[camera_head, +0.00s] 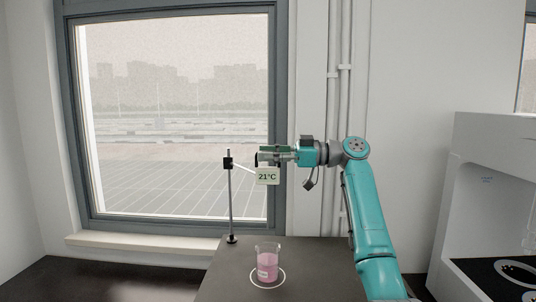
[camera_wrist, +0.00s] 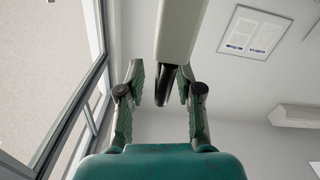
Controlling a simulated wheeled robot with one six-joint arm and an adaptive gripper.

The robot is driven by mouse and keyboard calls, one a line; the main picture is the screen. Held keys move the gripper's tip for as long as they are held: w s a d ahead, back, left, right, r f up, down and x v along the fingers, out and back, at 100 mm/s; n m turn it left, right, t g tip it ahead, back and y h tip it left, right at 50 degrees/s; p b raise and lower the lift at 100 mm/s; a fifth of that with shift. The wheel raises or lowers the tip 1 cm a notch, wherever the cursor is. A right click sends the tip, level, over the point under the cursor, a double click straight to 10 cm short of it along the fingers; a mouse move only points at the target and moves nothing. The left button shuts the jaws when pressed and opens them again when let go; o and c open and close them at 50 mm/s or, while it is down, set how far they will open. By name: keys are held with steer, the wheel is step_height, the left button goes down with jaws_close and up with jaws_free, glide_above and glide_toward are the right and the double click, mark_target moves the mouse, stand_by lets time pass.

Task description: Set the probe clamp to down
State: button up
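The probe clamp (camera_head: 228,162) is a small black block high on a thin upright rod, with a thin arm running right to a display (camera_head: 267,176) that reads 21°C. My gripper (camera_head: 264,156) is level, pointing left, just above the display. In the wrist view my gripper (camera_wrist: 160,80) has its green fingers apart, on both sides of a black cylindrical end (camera_wrist: 165,85) of a pale body (camera_wrist: 178,30). A gap shows on its left; contact on the right is unclear. The display partly hides the probe. A beaker (camera_head: 267,262) of pink liquid stands below.
The beaker stands within a white ring on a dark bench (camera_head: 225,275). The rod's base is at the bench's back left. A large window (camera_head: 170,120) is behind. A white cabinet (camera_head: 490,200) stands at the right.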

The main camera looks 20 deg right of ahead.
steer(key=shift+a, duration=0.1)
jaws_close()
step_height(320, 180, down, 14)
steer(key=shift+r, duration=0.2)
stand_by(0.4)
jaws_free()
steer(key=v, duration=1.2)
